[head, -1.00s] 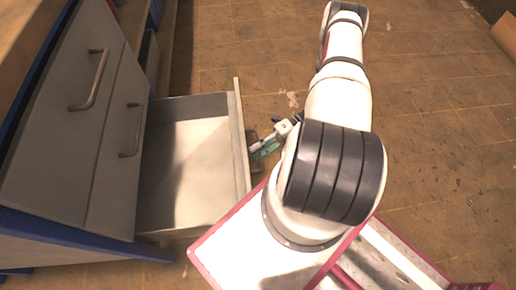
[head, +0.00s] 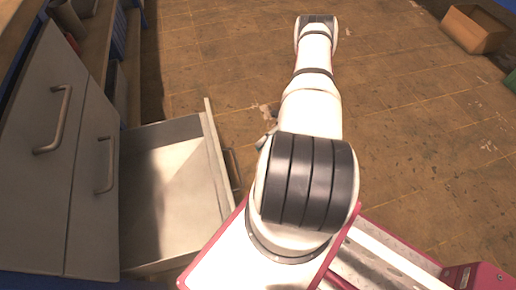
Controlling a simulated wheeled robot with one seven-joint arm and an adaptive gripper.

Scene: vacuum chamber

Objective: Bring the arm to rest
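My white arm (head: 310,90) with dark joint bands rises from my base and reaches away over the floor, to the right of an open drawer. Its far elbow is at the top of the head view. My gripper is hidden behind the arm; only a tiny bit of a part near the wrist shows at the arm's left edge, too little to tell open from shut.
The open grey drawer (head: 215,165) looks empty and stands close to my base on the left. Its cabinet (head: 85,150) has metal handles. A cardboard box (head: 475,28) lies on the floor at the upper right. The tiled floor (head: 420,130) between is clear.

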